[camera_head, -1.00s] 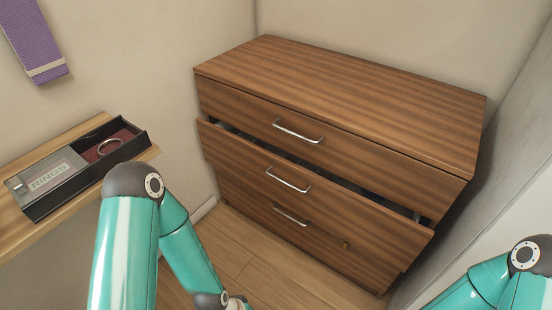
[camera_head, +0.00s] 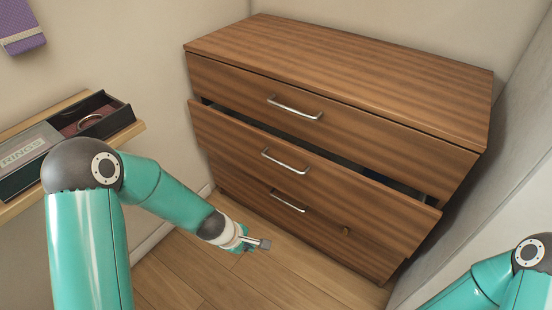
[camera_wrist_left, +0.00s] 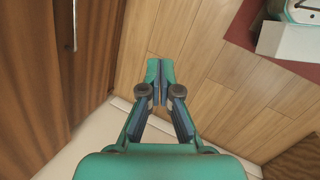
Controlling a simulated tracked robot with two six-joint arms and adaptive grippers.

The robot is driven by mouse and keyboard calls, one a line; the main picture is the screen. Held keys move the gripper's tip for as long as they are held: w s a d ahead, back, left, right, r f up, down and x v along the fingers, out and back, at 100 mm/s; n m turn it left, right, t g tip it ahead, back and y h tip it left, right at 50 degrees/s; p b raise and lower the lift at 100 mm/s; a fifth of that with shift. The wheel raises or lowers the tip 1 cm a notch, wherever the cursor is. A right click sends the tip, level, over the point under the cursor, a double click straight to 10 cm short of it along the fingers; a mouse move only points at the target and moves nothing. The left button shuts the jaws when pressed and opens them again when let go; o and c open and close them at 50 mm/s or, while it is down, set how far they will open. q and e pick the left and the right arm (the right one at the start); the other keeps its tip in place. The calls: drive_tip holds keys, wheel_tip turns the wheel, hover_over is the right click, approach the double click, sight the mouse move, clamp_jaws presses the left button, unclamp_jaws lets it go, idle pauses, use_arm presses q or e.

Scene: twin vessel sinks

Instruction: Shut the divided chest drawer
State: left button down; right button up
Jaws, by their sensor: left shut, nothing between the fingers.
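The wooden chest (camera_head: 350,65) stands against the back wall, with three drawer fronts and silver bar handles. Its middle drawer (camera_head: 345,180) sticks out, with a dark gap along its top edge; its contents are hidden. The top drawer (camera_head: 360,125) and the bottom drawer (camera_head: 300,225) look closed. My left gripper (camera_head: 264,243) is shut and empty, low in front of the chest's left part, apart from the drawer. In the left wrist view the gripper (camera_wrist_left: 160,72) points over the floor, with brown chest fronts (camera_wrist_left: 40,80) at left. My right gripper is out of view.
A wooden shelf (camera_head: 135,130) at left holds a dark divided tray (camera_head: 125,117) with a ring and a box marked RINGS. A purple cloth (camera_head: 20,27) hangs on the wall. A grey wall bounds the right side. Floor (camera_head: 200,280) before the chest is clear.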

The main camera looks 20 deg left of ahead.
use_arm(q)
drive_tip(key=w+a+r+n+t+b, duration=0.1)
drive_tip(key=w+r+n+t+b, duration=0.2)
drive_tip(key=w+r+n, duration=0.5)
drive_tip(key=n+t+h+b, duration=0.2)
drive_tip(key=n+t+b, duration=0.15)
drive_tip(key=n, duration=0.35)
approach(281, 146)
drive_tip(key=shift+t, duration=0.45)
drive_tip(key=x, duration=0.1)
drive_tip(key=p+x, duration=0.1)
drive_tip(key=x, duration=0.1)
drive_tip(key=f+p+x, duration=0.1)
drive_tip(key=x, duration=0.1)
drive_tip(key=shift+s+d, duration=0.15)
drive_tip(key=shift+s, duration=0.05)
drive_tip(key=shift+w+d+f+p, duration=0.1)
drive_tip(key=shift+w+p, duration=0.15)
drive_tip(key=shift+w, duration=0.05)
drive_tip(key=shift+w+d+f+p, duration=0.1)
drive_tip(key=shift+w+f+p, duration=0.05)
drive_tip(key=shift+w+p, duration=0.15)
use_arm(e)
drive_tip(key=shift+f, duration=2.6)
use_arm(q)
drive_tip(key=shift+w, duration=0.1)
